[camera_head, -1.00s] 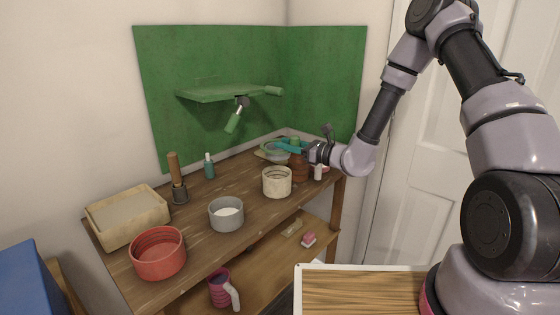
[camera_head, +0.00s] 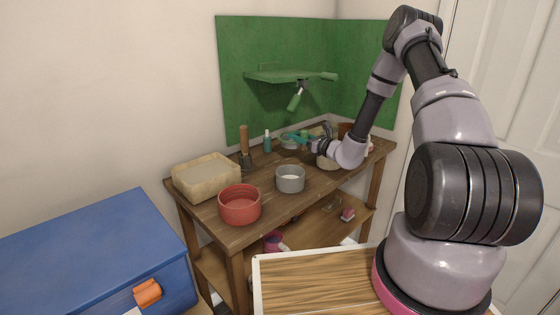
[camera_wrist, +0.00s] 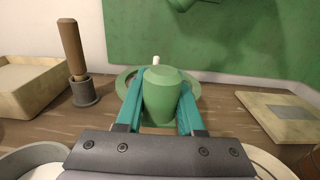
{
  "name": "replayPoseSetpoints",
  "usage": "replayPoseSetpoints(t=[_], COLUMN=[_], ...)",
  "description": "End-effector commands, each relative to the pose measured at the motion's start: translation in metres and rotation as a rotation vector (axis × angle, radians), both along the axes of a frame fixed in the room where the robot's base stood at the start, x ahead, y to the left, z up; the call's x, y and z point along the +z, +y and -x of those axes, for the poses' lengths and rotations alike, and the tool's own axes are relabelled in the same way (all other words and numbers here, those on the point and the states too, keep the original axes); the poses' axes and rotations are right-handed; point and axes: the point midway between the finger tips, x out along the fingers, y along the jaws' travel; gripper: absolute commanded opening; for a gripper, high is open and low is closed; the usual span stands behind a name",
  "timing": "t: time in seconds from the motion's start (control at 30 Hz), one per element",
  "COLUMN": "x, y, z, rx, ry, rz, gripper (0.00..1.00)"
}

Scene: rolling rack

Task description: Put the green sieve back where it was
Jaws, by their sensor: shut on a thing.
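The green sieve is held by its thick green handle (camera_wrist: 163,85) between the teal fingers of my gripper (camera_wrist: 161,100) in the wrist view. Its pale green ring (camera_wrist: 190,87) shows beyond the handle, over the wooden top. In the head view, my gripper (camera_head: 307,138) is above the back of the rack (camera_head: 225,232), with the sieve (camera_head: 289,142) on its left side. The sieve looks close to the rack top. I cannot tell whether it touches. A teal bottle (camera_head: 267,143) stands just left of it; its white tip shows behind the handle in the wrist view.
A wooden-handled brush (camera_head: 245,145), beige tray (camera_head: 205,176), red bowl (camera_head: 239,204) and grey pot (camera_head: 290,179) stand on the rack. A green shelf (camera_head: 285,76) juts from the back panel. A blue box (camera_head: 90,250) is at left.

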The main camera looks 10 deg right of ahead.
Motion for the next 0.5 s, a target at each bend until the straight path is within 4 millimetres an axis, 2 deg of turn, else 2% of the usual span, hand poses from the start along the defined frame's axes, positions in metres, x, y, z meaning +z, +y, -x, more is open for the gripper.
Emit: replayPoseSetpoints(t=[0.1, 0.37, 0.5], x=[-0.022, -0.043, -0.066], y=[0.001, 0.001, 0.001], z=[0.0, 0.0, 0.0], rx=[0.001, 0.002, 0.002], ry=[0.003, 0.001, 0.002], rz=[-0.002, -0.001, -0.002], gripper=[0.0, 0.0, 0.0])
